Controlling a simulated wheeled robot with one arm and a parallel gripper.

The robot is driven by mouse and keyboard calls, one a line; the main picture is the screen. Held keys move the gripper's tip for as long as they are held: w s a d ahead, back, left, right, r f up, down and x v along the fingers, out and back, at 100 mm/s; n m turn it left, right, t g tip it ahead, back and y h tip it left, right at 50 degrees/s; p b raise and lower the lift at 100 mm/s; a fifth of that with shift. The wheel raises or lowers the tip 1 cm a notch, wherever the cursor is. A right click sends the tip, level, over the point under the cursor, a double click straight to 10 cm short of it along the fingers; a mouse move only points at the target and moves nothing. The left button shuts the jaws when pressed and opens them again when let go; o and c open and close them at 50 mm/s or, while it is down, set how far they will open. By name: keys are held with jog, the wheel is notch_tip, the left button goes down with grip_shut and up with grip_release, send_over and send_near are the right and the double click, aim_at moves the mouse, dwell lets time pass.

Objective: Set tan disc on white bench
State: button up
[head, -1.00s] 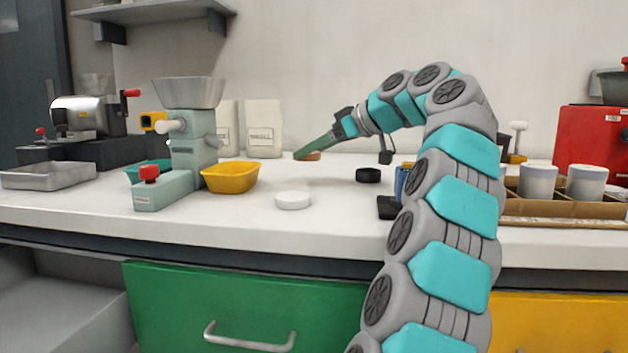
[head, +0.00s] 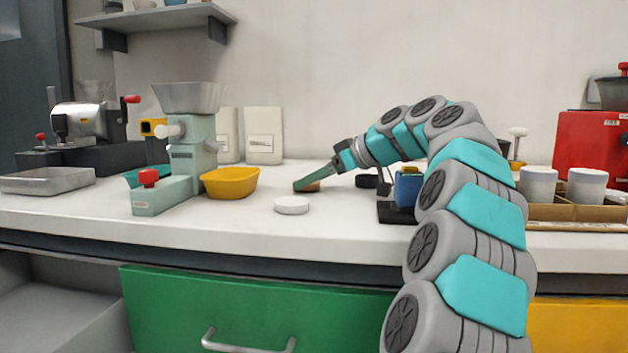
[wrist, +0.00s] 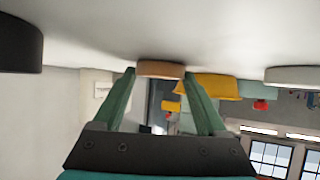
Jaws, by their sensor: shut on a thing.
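The tan disc (head: 312,186) is held at the fingertips of my gripper (head: 305,187), low at the bench top. In the wrist view, which is upside down, the tan disc (wrist: 161,69) sits between the two green fingers, and its far edge appears to meet the white surface. I cannot tell for certain whether it touches. The white bench (head: 230,223) runs across the head view, with clear surface around the disc.
A white disc (head: 291,205) lies in front and left of my gripper. A black disc (head: 366,181) lies to the right, near my arm. A yellow bowl (head: 230,183) and a pale green grinder (head: 190,150) stand left. A blue block (head: 408,188) stands right.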

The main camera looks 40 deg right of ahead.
jog(key=shift+f, duration=0.1)
jog(key=o, duration=1.3)
jog(key=p+v, duration=0.1)
jog(key=v, duration=1.1)
